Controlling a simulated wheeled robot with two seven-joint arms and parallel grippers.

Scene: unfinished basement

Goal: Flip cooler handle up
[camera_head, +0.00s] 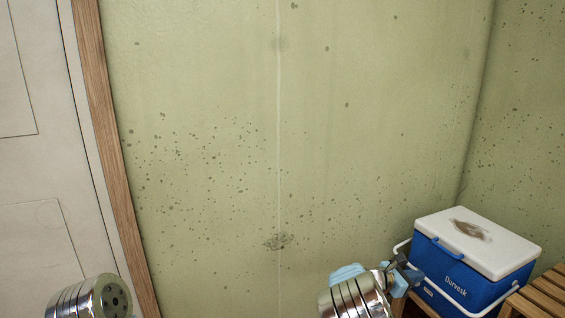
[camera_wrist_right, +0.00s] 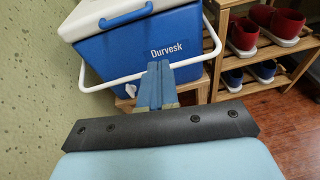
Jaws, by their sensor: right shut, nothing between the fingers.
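The cooler (camera_head: 465,278) has a blue body marked "Durvesk" and a white lid (camera_head: 500,248) with a brown stain. The lid is closed. A small blue grip sits on its front edge. The white handle (camera_head: 444,296) hangs low across the cooler's front; it also shows in the right wrist view (camera_wrist_right: 110,82). My right gripper (camera_head: 412,275) is at the cooler's left front side. Its blue fingers (camera_wrist_right: 158,70) are shut and empty. They overlap the middle of the handle bar in the wrist view; I cannot tell whether they touch it. My left gripper is out of view.
Red and blue shoes (camera_wrist_right: 268,28) sit on wooden shelves to the right in the wrist view. A spotted green wall (camera_head: 300,130) is close behind. A white door (camera_head: 35,150) with wooden trim is at left.

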